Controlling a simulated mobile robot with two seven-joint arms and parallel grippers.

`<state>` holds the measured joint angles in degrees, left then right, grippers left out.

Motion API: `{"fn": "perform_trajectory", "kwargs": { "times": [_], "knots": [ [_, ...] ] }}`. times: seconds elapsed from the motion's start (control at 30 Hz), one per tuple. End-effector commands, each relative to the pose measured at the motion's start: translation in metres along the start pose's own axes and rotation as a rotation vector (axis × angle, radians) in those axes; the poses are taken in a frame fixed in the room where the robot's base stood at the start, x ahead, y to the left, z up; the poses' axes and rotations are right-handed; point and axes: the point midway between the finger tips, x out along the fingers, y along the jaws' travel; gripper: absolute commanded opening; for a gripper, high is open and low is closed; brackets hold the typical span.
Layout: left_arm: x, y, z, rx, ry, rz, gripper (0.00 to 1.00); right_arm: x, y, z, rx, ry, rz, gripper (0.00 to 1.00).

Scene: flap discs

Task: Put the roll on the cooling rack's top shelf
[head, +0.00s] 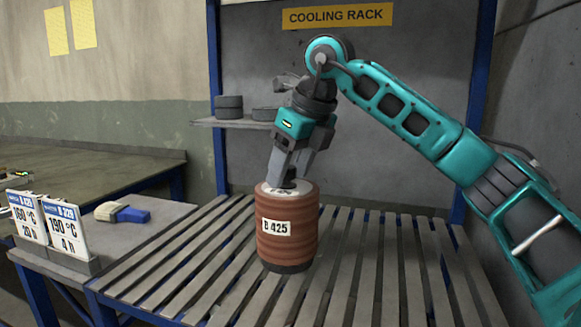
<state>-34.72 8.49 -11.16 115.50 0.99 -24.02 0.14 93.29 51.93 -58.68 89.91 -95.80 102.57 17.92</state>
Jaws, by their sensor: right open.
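The roll (287,245) is a reddish-brown ribbed cylinder with a pale top, a dark base and a white label reading B 425. It stands upright on the slatted shelf (385,268) of the cooling rack, which has blue posts and a yellow COOLING RACK sign (337,16). My right gripper (288,178) points down at the top of the roll, with its fingers open beside the dark stub at the top centre. Whether the fingers touch the stub cannot be told. My left gripper is out of view.
A small shelf behind holds dark round pieces (229,107). At left, a grey table (150,236) carries a blue-handled brush (122,212) and upright temperature cards (66,232). The slats right of the roll are clear. A blue post (214,75) stands behind left.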

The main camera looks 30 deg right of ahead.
Motion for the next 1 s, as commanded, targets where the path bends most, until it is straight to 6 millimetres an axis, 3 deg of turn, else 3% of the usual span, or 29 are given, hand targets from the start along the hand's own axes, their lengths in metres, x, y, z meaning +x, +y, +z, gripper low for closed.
{"fn": "perform_trajectory", "kwargs": {
  "times": [0.17, 0.5, 0.7, 1.0],
  "knots": [
    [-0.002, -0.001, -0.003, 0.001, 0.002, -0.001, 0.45, -0.012, 0.0, 0.002, 0.0, -0.003, -0.001, 0.6],
    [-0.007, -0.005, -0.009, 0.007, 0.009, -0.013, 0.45, -0.082, 0.001, 0.003, -0.001, -0.004, 0.0, 0.6],
    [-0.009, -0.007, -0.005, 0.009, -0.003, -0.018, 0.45, -0.113, 0.0, 0.002, 0.0, -0.001, 0.0, 0.6],
    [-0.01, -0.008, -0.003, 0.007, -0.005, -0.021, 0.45, -0.122, 0.0, 0.001, -0.001, 0.001, 0.0, 0.6]
  ]
}}
